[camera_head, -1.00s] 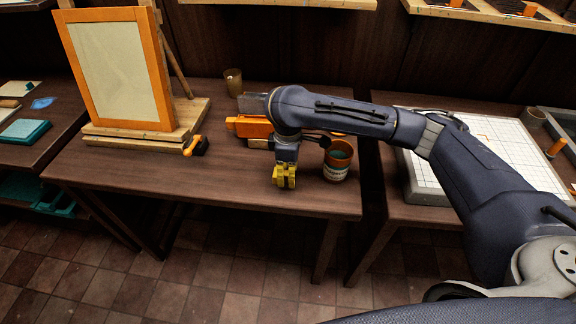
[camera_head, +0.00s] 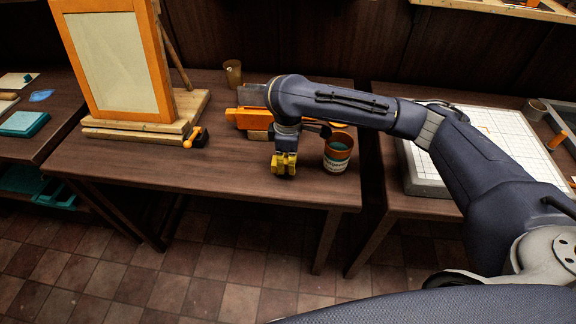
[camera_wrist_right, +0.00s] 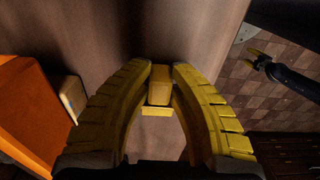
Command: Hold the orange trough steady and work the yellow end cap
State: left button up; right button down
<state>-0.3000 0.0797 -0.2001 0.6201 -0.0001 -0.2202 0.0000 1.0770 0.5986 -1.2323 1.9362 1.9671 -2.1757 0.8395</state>
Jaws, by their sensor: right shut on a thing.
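The orange trough (camera_head: 248,117) lies on the table, partly hidden behind my right arm. Its orange side also shows at the left of the right wrist view (camera_wrist_right: 30,115). My right gripper (camera_head: 284,166) points down in front of the trough, near the table's front edge. In the wrist view its yellow fingers are shut on a small yellow block, which looks like the yellow end cap (camera_wrist_right: 159,90). The cap is apart from the trough. My left gripper (camera_wrist_right: 262,60) shows small at the upper right of the wrist view, over the floor; its opening is unclear.
A striped cup (camera_head: 338,152) stands close to the right of my right gripper. An orange-framed screen (camera_head: 160,60) stands on a wooden base at the left. A brown cup (camera_head: 233,74) stands at the back. The table's front left is clear.

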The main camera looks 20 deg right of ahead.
jog(key=shift+r, duration=1.75)
jog(key=shift+w+r, duration=0.1)
jog(key=shift+n, duration=0.9)
jog(key=w+d+r, duration=0.2)
jog(key=w+r, duration=0.1)
jog(key=w, duration=0.1)
jog(key=w+d+r, duration=0.2)
jog(key=w+r, duration=0.2)
jog(key=w+d+r, duration=0.3)
jog(key=w, duration=0.1)
jog(key=shift+w+r, duration=0.1)
jog(key=shift+r, duration=0.15)
jog(key=shift+m, duration=0.7)
jog(key=d+f, duration=0.3)
jog(key=s+d+f, duration=0.1)
jog(key=d+f, duration=0.6)
jog(key=d, duration=0.1)
jog(key=shift+s+d+f, duration=0.1)
jog(key=shift+s+f, duration=0.25)
jog(key=shift+f, duration=0.05)
